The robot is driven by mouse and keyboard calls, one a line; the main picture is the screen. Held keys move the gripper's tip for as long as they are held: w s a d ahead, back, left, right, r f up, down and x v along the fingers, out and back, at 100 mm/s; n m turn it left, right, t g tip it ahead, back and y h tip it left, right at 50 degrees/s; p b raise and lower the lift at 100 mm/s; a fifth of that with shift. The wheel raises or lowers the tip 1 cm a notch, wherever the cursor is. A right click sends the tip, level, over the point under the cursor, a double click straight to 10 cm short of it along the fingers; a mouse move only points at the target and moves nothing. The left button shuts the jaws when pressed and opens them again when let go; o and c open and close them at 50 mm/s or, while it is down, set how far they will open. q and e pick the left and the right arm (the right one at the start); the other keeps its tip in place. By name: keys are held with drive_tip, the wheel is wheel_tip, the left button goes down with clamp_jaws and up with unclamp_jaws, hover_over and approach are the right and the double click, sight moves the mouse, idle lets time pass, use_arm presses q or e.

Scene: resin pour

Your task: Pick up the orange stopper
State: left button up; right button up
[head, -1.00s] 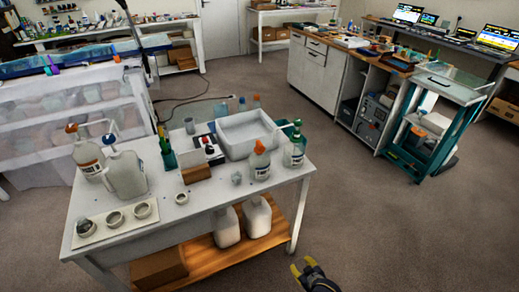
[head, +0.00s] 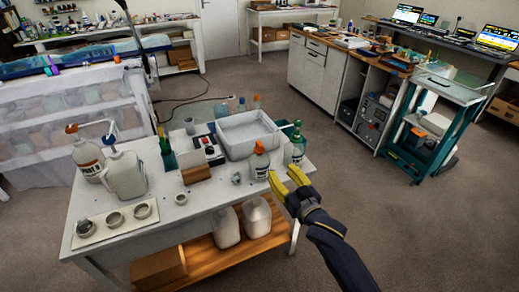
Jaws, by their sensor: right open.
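An orange stopper (head: 259,147) tops a small white bottle (head: 260,167) with a dark label near the right end of the white table. Another orange top (head: 71,129) is on a pump bottle (head: 88,160) at the table's left. My right gripper (head: 283,174), with yellow fingers, is open and empty. In the picture it is just below and right of the small bottle; whether it touches the bottle I cannot tell. My left gripper is not in view.
A white tray (head: 223,143) stands behind the bottle. A green-topped bottle (head: 295,148) is close on its right. A large white jug (head: 125,176), small cups and a holder with tools stand further left. The floor to the right is clear.

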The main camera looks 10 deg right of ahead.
sight(262, 147)
drive_tip(key=x, duration=1.1)
drive_tip(key=shift+w, duration=0.15)
drive_tip(key=shift+r+x, duration=0.2)
drive_tip(key=shift+x, duration=2.45)
drive_tip(key=shift+c, duration=0.3)
clamp_jaws()
